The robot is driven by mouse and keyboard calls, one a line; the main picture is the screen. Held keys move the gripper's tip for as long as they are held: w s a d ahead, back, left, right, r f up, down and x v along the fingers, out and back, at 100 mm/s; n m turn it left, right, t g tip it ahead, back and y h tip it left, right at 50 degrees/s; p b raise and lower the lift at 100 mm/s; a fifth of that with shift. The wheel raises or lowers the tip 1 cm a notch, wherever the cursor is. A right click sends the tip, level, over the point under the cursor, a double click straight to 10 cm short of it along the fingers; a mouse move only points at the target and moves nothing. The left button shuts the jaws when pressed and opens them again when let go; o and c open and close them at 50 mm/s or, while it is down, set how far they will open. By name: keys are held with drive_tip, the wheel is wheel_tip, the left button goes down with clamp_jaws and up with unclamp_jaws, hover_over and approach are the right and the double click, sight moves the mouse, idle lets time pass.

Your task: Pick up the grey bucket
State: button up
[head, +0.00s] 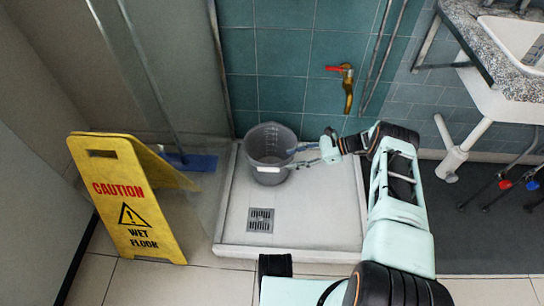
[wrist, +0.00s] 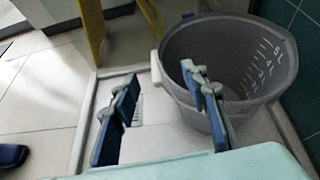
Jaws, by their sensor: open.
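The grey bucket (head: 268,165) stands upright at the back left of a white shower tray. It looks empty, with white level marks on its inner wall. My gripper (head: 293,158) is open at the bucket's right side, its fingertips close to the rim. In the wrist view the bucket (wrist: 262,38) is at the right. There my gripper (wrist: 163,76) has one finger over the bucket's rim and the other left of the bucket. I cannot tell whether the overlapping finger is inside the bucket or above it, or whether it touches.
The shower tray (head: 310,232) has a raised edge and a drain grate (head: 260,220). A yellow wet-floor sign (head: 128,200) stands at left. A blue squeegee-like thing (head: 190,162) lies behind it. A tap (head: 347,85) projects from the tiled wall. A sink counter (head: 495,50) is at right.

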sight(259, 167)
drive_tip(key=shift+m+y, duration=0.3)
drive_tip(key=shift+m, duration=0.2)
drive_tip(key=x, duration=0.7)
drive_tip(key=b+x, duration=0.1)
drive_tip(key=x, duration=0.3)
drive_tip(key=shift+s+d+f, duration=0.15)
drive_tip(key=shift+s+f, duration=0.15)
clamp_jaws()
drive_tip(key=shift+r, duration=0.1)
